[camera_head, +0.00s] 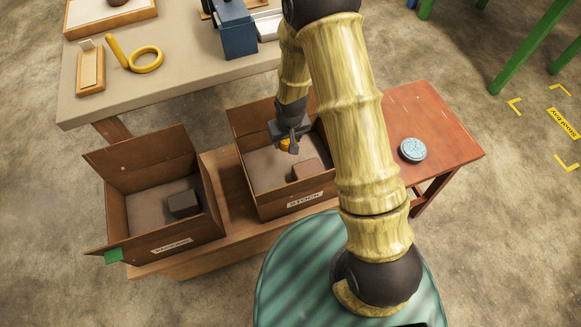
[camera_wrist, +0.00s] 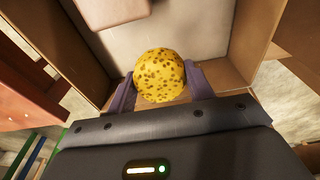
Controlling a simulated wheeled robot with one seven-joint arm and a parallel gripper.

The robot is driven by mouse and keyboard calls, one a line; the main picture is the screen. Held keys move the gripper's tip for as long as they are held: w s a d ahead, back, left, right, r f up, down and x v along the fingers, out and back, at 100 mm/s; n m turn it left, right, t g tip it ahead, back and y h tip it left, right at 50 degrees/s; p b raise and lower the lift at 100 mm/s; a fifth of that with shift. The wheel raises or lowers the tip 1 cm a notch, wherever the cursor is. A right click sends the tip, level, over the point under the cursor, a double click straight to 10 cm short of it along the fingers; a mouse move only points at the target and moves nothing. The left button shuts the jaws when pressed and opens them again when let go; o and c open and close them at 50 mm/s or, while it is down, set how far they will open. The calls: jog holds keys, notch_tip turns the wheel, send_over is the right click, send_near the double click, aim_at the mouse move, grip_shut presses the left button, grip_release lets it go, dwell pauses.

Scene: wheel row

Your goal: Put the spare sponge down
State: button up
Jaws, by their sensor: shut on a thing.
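A round yellow sponge with brown speckles (camera_wrist: 160,76) is between the two fingers of my gripper (camera_wrist: 160,88) in the wrist view. The gripper is shut on it. In the head view my gripper (camera_head: 290,145) is over the back part of the cardboard box labelled STOCK (camera_head: 305,203), and a bit of the yellow sponge (camera_head: 285,145) shows beside the fingers. I cannot tell whether the sponge touches the box floor. A brown block (camera_head: 305,170) lies in the front part of that box.
A second open box (camera_head: 172,246) with a dark block (camera_head: 184,204) stands to the left. A red-brown side table (camera_head: 440,150) holds a round blue item (camera_head: 413,150). The workbench (camera_head: 180,85) behind holds a yellow ring (camera_head: 146,59) and a blue container (camera_head: 234,35).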

jog(key=b, duration=0.1)
send_over(287, 160)
jog(key=f, duration=0.6)
jog(key=shift+s+d+f, duration=0.1)
jog(key=shift+s, duration=0.2)
jog(key=shift+f, duration=0.1)
jog(key=shift+f+b, duration=0.45)
jog(key=shift+f, duration=1.3)
jog(key=shift+f, duration=0.2)
jog(key=o, duration=0.9)
jog(key=r, duration=0.4)
jog(key=s+r+p, duration=0.1)
jog(key=r, duration=0.3)
jog(key=r+p, duration=0.1)
jog(key=r, duration=0.3)
jog(key=shift+s+d+r, duration=0.1)
jog(key=shift+s+d, duration=0.15)
jog(key=shift+s, duration=0.1)
